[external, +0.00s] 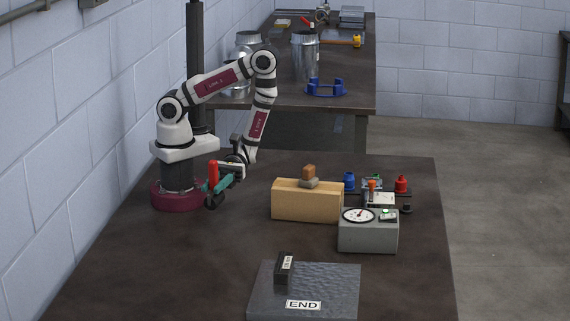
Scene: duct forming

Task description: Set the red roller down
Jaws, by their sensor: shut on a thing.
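My gripper (226,180) is at the left of the near table, low beside my base, and is shut on the red roller (213,175). The red roller shows as a short red upright piece at the gripper's left side. A teal bar (222,188) and a dark round part show just below it; I cannot tell how they join. The held thing appears to be above the table top, though the exact gap is unclear. The fingertips are too small to make out clearly.
A tan block (305,204) with small pieces on top, a grey gauge box (368,236) and a rack with blue and red parts (401,184) stand to the right. A dark plate marked END (335,285) lies in front. The table's left front is clear.

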